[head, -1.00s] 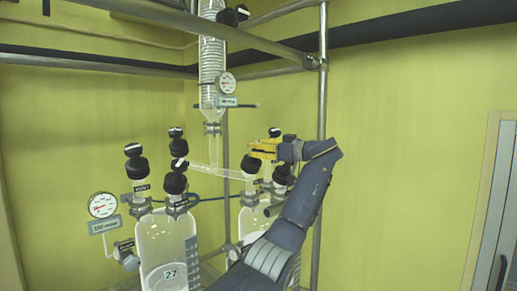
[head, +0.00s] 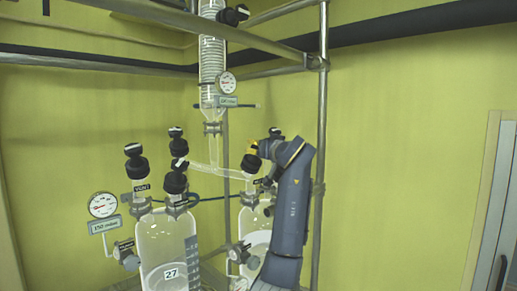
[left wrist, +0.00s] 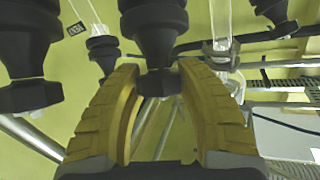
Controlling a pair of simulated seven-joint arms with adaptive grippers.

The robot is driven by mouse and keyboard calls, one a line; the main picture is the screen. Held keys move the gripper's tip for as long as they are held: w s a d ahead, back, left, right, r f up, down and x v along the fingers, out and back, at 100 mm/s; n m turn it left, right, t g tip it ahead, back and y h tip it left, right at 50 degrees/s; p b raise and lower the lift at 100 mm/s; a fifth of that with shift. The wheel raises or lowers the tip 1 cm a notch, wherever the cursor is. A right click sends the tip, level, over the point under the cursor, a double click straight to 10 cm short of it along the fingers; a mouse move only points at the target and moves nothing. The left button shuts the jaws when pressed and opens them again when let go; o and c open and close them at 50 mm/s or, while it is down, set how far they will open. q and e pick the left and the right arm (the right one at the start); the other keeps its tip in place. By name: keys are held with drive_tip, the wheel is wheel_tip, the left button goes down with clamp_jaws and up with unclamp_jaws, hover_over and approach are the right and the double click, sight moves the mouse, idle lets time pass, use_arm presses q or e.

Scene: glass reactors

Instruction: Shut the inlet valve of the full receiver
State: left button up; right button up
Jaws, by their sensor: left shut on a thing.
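Two glass receivers stand side by side in the head view: a left one (head: 150,236) labelled 27 and a right one (head: 250,222), partly hidden by my arm. How full each is cannot be told surely. Black valve knobs top both; one (head: 251,163) is on the right receiver. My left gripper (head: 254,148) is at that knob, its yellow fingers mostly hidden by the wrist. In the left wrist view, the yellow fingers (left wrist: 158,85) are shut around the lower part of a black valve knob (left wrist: 155,30). My right gripper is not in view.
Other black knobs crowd close in the left wrist view, at left (left wrist: 25,45) and right (left wrist: 272,12). A glass condenser (head: 212,60) with a gauge (head: 227,83) hangs above. A metal post (head: 321,130) stands right of my arm. The wall side at right is open.

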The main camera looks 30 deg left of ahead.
use_arm(q)
drive_tip(key=m+t+h, duration=0.2)
drive_tip(key=m+h, duration=0.1)
drive_tip(key=m+t+h, duration=0.2)
drive_tip(key=m+h, duration=0.1)
drive_tip(key=m, duration=0.1)
drive_tip(key=shift+r, duration=0.2)
drive_tip(key=m+h, duration=0.5)
drive_tip(key=m, duration=0.1)
drive_tip(key=shift+r+h, duration=0.1)
drive_tip(key=shift+h, duration=0.3)
drive_tip(key=m+g+h, duration=0.1)
drive_tip(key=m+h, duration=0.3)
drive_tip(key=shift+g, duration=0.4)
drive_tip(key=m+g+h, duration=0.3)
drive_tip(key=m, duration=0.1)
drive_tip(key=shift+m+g+h, duration=0.3)
drive_tip(key=shift+g, duration=0.1)
drive_tip(key=shift+d, duration=0.1)
drive_tip(key=o, duration=1.3)
drive_tip(key=shift+c, duration=0.2)
drive_tip(key=shift+f, duration=0.2)
